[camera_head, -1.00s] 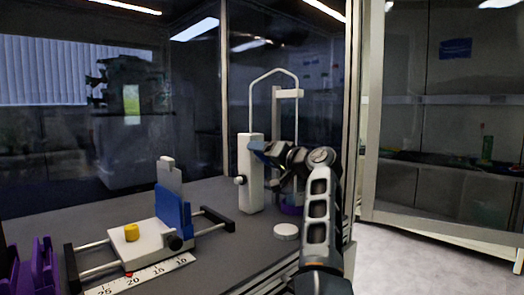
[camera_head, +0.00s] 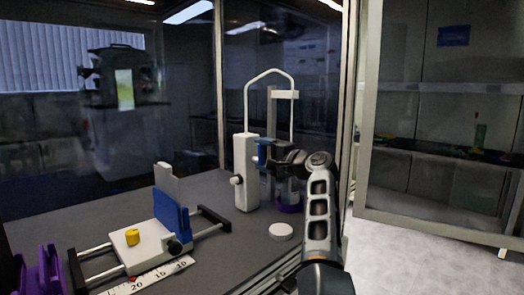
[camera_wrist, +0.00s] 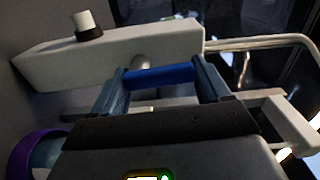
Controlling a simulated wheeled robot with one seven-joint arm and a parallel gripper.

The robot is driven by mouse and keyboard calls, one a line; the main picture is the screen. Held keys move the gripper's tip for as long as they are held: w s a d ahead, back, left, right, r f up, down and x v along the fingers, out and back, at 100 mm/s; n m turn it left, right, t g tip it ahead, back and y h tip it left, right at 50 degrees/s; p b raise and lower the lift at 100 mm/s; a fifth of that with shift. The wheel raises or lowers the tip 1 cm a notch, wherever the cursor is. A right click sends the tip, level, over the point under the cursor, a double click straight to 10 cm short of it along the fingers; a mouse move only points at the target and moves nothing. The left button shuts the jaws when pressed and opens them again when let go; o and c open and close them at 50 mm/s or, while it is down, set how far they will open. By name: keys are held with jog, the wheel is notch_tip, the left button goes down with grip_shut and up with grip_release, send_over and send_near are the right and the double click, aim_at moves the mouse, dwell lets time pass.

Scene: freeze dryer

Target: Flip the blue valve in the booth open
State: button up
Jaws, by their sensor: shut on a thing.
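The blue valve (camera_wrist: 160,76) is a short blue bar on a stub at the side of a white upright block (camera_head: 246,170) inside the booth. In the wrist view it lies crosswise between the two fingers of my gripper (camera_wrist: 163,84), which is shut on it. In the head view my gripper (camera_head: 266,155) is at the right side of the white block, near its upper half. There the valve is mostly hidden by the fingers and hard to tell from them.
A white tube loops above the block to a stand (camera_head: 271,112). A purple-based vessel (camera_head: 289,205) stands below my wrist. A white round lid (camera_head: 281,231) lies on the booth floor. A slide fixture with a blue plate (camera_head: 171,216) stands at left, beside a purple rack (camera_head: 40,271).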

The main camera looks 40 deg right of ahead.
jog(key=shift+d+f+m, duration=0.1)
jog(key=shift+d+m, duration=0.05)
jog(key=shift+m, duration=0.25)
jog(key=o, duration=1)
jog(key=shift+c, duration=0.2)
jog(key=s+b, duration=0.1)
jog(key=s, duration=0.7)
jog(key=shift+d, duration=0.1)
